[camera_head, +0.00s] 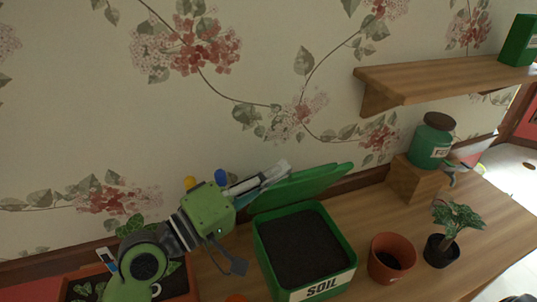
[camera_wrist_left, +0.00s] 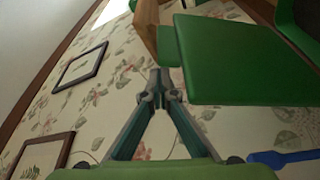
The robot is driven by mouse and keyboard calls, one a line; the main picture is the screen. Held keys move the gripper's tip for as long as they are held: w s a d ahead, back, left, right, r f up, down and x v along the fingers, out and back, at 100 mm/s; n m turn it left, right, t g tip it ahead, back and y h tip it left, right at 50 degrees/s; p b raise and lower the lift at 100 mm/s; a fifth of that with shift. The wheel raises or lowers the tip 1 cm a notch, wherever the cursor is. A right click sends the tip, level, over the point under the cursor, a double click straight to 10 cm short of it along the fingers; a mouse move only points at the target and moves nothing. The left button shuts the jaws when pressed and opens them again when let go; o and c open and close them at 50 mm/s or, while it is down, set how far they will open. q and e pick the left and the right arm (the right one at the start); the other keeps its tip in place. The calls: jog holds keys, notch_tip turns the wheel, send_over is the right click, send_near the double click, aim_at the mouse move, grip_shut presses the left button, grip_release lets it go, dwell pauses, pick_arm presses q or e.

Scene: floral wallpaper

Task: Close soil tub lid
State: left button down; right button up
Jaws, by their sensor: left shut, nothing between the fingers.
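The green soil tub (camera_head: 268,262) stands on the wooden table, with dark soil inside and a white SOIL label on its front. Its green lid (camera_head: 312,184) is open, tilted back behind the tub toward the wall. My left gripper (camera_head: 280,170) is shut and empty, at the lid's left end and close to the wall. In the left wrist view my left gripper (camera_wrist_left: 160,80) has its fingertips together, beside the green lid (camera_wrist_left: 240,60). I cannot tell if they touch it. My right gripper is not in view.
An empty-looking terracotta pot (camera_head: 392,258) and a small potted plant (camera_head: 441,250) stand right of the tub. A green jar (camera_head: 428,147) sits on a wooden block (camera_head: 414,181). A wooden shelf (camera_head: 440,82) overhangs at right. A planter (camera_head: 180,284) lies under my left arm.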

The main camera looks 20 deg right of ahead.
pick_arm(q)
jog(key=shift+s+f, duration=0.3)
jog(key=shift+s, duration=0.3)
jog(key=shift+s+f, duration=0.3)
jog(key=shift+s, duration=0.3)
